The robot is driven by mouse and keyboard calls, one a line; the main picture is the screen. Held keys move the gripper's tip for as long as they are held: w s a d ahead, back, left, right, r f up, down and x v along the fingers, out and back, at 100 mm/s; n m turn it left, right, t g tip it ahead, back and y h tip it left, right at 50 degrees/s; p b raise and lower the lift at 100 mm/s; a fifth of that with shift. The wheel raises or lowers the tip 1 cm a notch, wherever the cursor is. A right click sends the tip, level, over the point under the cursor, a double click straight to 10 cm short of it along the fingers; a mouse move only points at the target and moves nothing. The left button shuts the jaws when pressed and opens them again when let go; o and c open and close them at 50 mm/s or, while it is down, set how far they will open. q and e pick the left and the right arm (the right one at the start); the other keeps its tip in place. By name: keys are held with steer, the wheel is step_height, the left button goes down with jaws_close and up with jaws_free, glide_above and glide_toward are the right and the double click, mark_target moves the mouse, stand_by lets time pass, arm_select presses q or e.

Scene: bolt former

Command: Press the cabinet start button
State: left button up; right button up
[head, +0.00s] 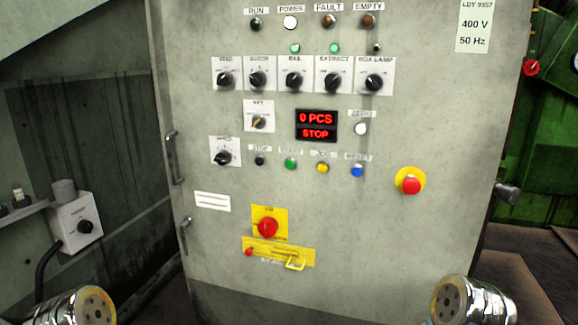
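The grey control cabinet (350,225) fills the middle of the head view. Its green start button (290,163) sits in the lower button row, under a small label, between the black stop button (259,161) and the yellow jog button (322,168). The red display (316,125) above reads 0 PCS and STOP. Neither gripper shows; only silver round parts of my arms are at the bottom left and bottom right corners, clear of the buttons. Nothing covers the start button.
A blue reset button (357,170) and a red emergency stop (411,185) are to the right. A red rotary switch (267,227) sits below. Several black knobs are above. Door handles (174,158) stick out on the left edge. The panel front is unobstructed.

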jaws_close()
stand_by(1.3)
